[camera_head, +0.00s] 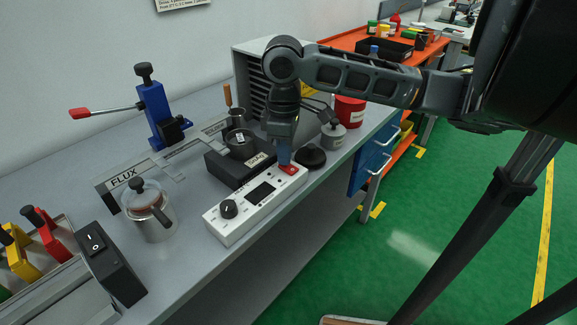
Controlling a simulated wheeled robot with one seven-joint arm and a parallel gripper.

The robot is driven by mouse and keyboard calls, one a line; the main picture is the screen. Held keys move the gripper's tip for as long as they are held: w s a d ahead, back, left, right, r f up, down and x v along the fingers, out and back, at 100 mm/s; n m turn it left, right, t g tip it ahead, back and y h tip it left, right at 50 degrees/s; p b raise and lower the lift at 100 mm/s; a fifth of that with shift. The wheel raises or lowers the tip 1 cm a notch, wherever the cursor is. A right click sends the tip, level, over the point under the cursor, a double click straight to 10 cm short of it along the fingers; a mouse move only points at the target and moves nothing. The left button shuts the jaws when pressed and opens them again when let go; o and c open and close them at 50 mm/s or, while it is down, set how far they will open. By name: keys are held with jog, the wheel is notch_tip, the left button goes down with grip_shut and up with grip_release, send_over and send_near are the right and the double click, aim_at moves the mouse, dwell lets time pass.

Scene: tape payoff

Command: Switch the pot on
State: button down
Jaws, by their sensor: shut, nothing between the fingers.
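A white control box (240,212) stands at the front edge of the grey bench, with a black knob (228,208), a dark display (261,193) and a red switch (289,170) at its right end. My gripper (284,160) points down, shut and empty, with its tips at the red switch. They partly hide it, and I cannot tell whether they press it or which way it is set. Behind the box, a small metal pot (240,148) sits on a dark block (228,172) with a partly hidden label.
A lidded metal can (150,215) stands beside the FLUX sign (123,178). A blue toggle clamp (155,112) is behind it. A black rocker switch box (108,265) is front left. The green floor (420,240) is mostly clear.

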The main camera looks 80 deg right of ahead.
jog(key=shift+f, duration=0.3)
jog(key=shift+r+p, duration=2.85)
jog(key=shift+r, duration=0.75)
